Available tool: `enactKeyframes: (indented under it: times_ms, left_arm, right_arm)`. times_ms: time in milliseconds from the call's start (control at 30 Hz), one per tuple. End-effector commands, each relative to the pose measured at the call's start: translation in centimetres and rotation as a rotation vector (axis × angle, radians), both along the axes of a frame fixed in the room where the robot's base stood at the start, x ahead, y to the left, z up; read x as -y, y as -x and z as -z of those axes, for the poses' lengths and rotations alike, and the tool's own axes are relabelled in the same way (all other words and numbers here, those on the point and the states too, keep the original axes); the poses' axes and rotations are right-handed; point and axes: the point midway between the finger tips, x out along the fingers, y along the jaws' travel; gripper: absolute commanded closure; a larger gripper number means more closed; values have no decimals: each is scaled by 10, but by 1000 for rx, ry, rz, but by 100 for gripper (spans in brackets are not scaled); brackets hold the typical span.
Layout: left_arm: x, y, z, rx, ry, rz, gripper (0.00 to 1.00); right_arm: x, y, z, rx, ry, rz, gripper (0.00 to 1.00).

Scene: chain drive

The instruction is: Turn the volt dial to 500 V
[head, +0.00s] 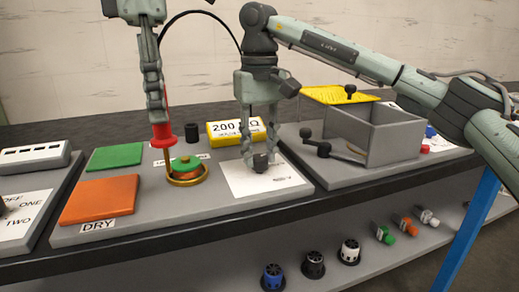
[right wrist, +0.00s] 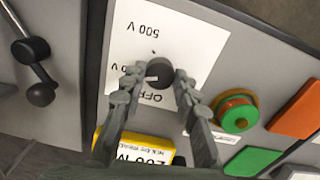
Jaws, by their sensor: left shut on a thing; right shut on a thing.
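The volt dial (right wrist: 159,71) is a black round knob on a white plate (right wrist: 190,38), with labels 500 V, a second partly hidden V label, and OFF. Its white mark shows on the lower-left side, near the OFF and partly hidden labels and away from 500 V. My right gripper (right wrist: 152,82) has its fingers on both sides of the dial; in the head view the dial (head: 260,161) sits between its fingertips. My left gripper (head: 157,115) is shut on a red probe (head: 161,136) with a wide red collar, above a green and orange round piece in a brass ring.
A yellow meter (head: 232,128) reading 200 MΩ stands behind the dial plate. Green (head: 115,157) and orange (head: 98,200) pads lie at left. A grey open box (head: 385,135) with black-knobbed levers is at right. Several plugs stand on the lower shelf.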

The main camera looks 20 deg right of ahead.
Motion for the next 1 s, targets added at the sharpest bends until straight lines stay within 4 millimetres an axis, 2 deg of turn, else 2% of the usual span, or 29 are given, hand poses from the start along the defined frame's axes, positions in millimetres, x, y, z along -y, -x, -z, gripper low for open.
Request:
enactKeyframes:
  times_ms: [367,1000]
  left_arm:
    - [0,0,-5,0,0,0,100]
    - [0,0,-19,0,0,0,100]
  right_arm:
    - [0,0,-1,0,0,118,99]
    - [0,0,-1,0,0,697,99]
